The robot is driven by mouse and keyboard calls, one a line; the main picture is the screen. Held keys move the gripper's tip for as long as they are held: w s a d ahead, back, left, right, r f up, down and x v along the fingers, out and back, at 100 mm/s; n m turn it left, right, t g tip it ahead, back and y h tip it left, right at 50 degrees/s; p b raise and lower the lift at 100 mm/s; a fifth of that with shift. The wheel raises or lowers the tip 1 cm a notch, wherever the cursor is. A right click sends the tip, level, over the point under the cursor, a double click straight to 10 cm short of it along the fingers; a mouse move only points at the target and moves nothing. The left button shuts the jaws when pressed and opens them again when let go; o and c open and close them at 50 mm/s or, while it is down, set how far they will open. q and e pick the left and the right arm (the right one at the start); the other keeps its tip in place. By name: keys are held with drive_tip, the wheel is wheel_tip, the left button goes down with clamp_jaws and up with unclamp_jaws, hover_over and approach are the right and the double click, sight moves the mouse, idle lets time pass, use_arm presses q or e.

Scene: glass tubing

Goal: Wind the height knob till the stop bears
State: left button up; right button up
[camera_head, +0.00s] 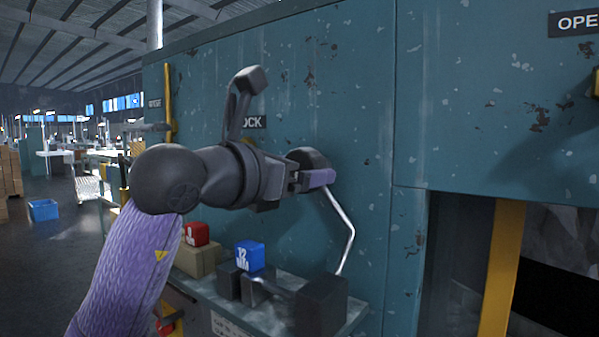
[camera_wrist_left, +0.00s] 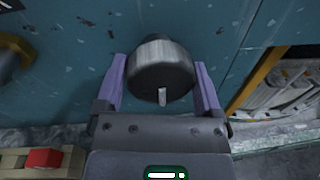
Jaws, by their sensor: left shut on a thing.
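A dark round knob (camera_wrist_left: 161,72) with a pale metal band and a small white mark on its lower part sits on the teal panel in the left wrist view. The purple fingers of my left gripper (camera_wrist_left: 160,88) lie on either side of it, shut on it. In the head view the knob (camera_head: 308,158) shows as a dark disc, partly hidden behind the left gripper (camera_head: 316,177). My right gripper is in neither view. I cannot pick out the stop with certainty.
A bent metal rod (camera_head: 349,232) runs from near the knob down to a black block (camera_head: 320,305) on a ledge. A blue block (camera_head: 250,256) and a red block (camera_head: 195,234) stand further left. A yellow post (camera_head: 501,270) borders an opening at right.

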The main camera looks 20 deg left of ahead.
use_arm(q)
drive_tip(key=shift+m, duration=1.5)
drive_tip(key=o, duration=1)
drive_tip(key=b+v, duration=0.4)
drive_tip(key=v, duration=0.6)
drive_tip(key=shift+d+r, duration=0.1)
drive_tip(key=shift+r, duration=0.1)
